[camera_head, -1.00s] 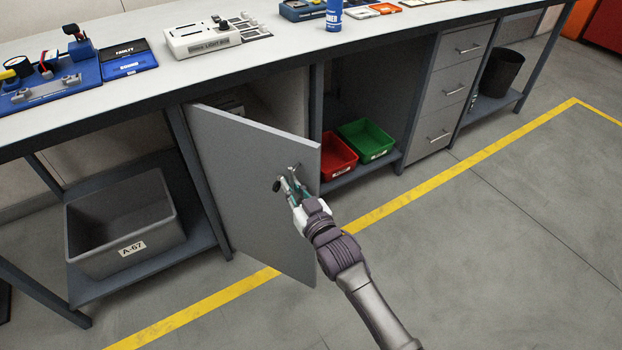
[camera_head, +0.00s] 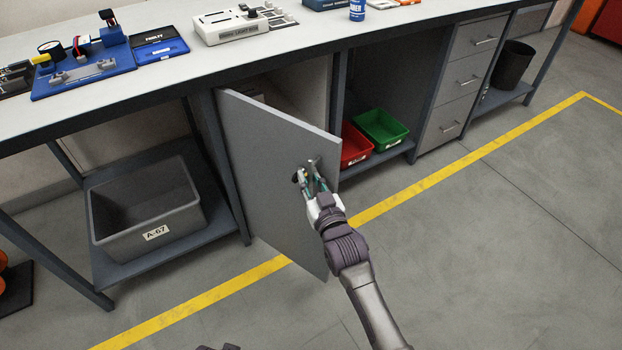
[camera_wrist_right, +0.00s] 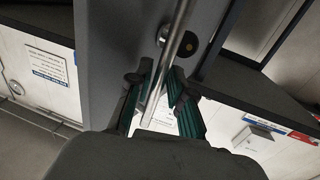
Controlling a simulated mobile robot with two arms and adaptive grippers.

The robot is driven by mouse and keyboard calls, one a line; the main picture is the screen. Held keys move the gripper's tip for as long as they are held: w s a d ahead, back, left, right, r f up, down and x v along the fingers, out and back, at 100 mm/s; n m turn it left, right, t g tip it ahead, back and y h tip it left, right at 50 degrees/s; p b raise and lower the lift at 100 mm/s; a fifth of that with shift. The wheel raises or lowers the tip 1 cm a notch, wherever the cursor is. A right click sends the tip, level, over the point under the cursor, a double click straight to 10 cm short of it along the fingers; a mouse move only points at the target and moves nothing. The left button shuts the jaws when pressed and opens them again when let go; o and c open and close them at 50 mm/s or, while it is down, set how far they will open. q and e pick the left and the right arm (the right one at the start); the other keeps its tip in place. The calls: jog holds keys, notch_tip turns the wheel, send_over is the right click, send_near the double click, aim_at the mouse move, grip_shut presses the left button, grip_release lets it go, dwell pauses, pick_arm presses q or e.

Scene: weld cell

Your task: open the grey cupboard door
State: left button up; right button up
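The grey cupboard door (camera_head: 268,165) stands well ajar under the bench, swung out from its left edge, with the cupboard's interior partly visible behind it. Its metal bar handle (camera_wrist_right: 178,35) runs between the fingers of my right gripper (camera_wrist_right: 158,95) in the right wrist view. The green-padded fingers lie on either side of the bar with gaps visible, so the gripper looks open around it. In the head view, my right gripper (camera_head: 312,183) is at the handle near the door's free edge.
A grey bin (camera_head: 145,215) stands on the lower shelf left of the door. Red (camera_head: 354,147) and green (camera_head: 382,130) bins sit on the shelf to its right, beside a drawer unit (camera_head: 462,80). The floor in front is clear, crossed by a yellow line (camera_head: 420,184).

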jog(key=shift+o, duration=0.8)
jog(key=shift+s+d+f, duration=0.1)
jog(key=shift+s+d, duration=0.05)
jog(key=shift+s, duration=0.05)
jog(key=v, duration=1.1)
jog(key=shift+s, duration=0.25)
jog(key=shift+d, duration=0.1)
